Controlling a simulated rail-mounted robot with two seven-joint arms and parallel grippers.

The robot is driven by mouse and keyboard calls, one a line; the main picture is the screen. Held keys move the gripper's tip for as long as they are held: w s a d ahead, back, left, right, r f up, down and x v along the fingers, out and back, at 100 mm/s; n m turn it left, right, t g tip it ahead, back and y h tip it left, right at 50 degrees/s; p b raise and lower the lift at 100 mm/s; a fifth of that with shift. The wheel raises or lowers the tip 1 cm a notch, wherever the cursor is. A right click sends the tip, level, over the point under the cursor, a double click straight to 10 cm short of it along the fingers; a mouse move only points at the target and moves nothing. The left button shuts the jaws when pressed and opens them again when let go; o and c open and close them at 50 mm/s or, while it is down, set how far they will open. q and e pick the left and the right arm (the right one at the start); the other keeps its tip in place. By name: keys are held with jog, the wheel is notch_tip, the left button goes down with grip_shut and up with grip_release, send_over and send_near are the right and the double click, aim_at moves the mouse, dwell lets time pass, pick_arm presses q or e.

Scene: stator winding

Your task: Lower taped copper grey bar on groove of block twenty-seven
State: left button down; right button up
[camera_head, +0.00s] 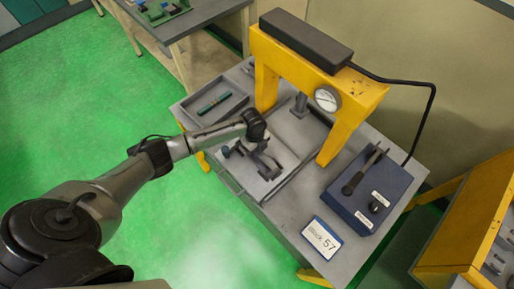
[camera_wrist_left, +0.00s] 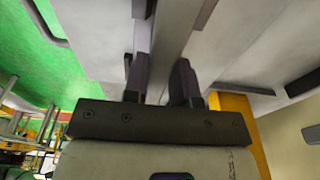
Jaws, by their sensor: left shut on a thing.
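My left gripper (camera_head: 264,161) is over the grey work table, in front of the yellow press frame. In the left wrist view its two dark fingers (camera_wrist_left: 160,75) stand on both sides of a long grey bar (camera_wrist_left: 172,35) and are shut on it. I cannot make out copper or tape on the bar. In the head view my gripper and forearm hide most of the bar. A light grey block or plate (camera_head: 250,183) lies under the gripper. Its groove, and whether the bar touches it, cannot be told. My right gripper is not in view.
The yellow press frame (camera_head: 350,115) with a dial gauge (camera_head: 327,98) rises close behind the gripper. A blue control box (camera_head: 368,190) and a sign (camera_head: 322,238) that seems to read 57 stand at right.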

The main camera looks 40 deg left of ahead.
pick_arm(q)
jog(key=shift+f, duration=0.15)
dwell(0.3)
jog(key=shift+f+b, duration=0.5)
jog(key=shift+f, duration=0.2)
dwell(0.4)
jog(key=shift+c, duration=2.3)
grip_release()
